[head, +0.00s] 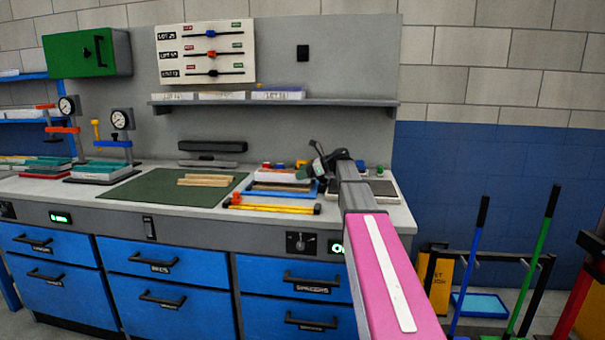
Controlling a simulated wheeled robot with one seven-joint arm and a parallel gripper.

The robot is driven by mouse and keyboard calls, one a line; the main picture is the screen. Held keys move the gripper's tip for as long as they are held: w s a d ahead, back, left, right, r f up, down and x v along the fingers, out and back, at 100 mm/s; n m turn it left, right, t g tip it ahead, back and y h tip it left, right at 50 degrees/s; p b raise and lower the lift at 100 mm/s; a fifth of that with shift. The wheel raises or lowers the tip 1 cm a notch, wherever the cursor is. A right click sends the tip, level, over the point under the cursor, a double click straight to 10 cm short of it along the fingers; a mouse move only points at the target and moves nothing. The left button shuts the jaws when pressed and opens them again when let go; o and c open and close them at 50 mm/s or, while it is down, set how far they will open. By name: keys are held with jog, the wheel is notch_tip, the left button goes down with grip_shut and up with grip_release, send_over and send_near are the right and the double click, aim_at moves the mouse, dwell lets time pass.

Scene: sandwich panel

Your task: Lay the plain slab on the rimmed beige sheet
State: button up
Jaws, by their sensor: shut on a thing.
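My gripper (310,171) is at the end of my arm, over the right part of the worktop. It is shut on a pale slab (277,176), which seems to be the plain slab; the fingers are small and partly hidden. The slab is above or against a blue tray (250,193) with brown and beige layers; I cannot tell whether they touch. Beige pieces (205,180) lie on the green mat (150,190) to the left. I cannot tell for sure which beige piece is the rimmed sheet.
A yellow level-like bar (275,207) lies at the worktop's front edge. Press stands with gauges (122,120) and teal stacks (98,170) are at the left. A grey shelf (340,103) runs behind. Much of the green mat is bare.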

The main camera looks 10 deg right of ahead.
jog(key=shift+f, duration=0.2)
jog(key=shift+s+f, duration=0.1)
jog(key=shift+f, duration=0.15)
jog(key=o, duration=0.9)
jog(key=shift+s+f, duration=0.1)
jog(key=shift+r, duration=0.45)
jog(key=v, duration=1.2)
jog(key=shift+w+r, duration=0.25)
jog(key=shift+r, duration=0.1)
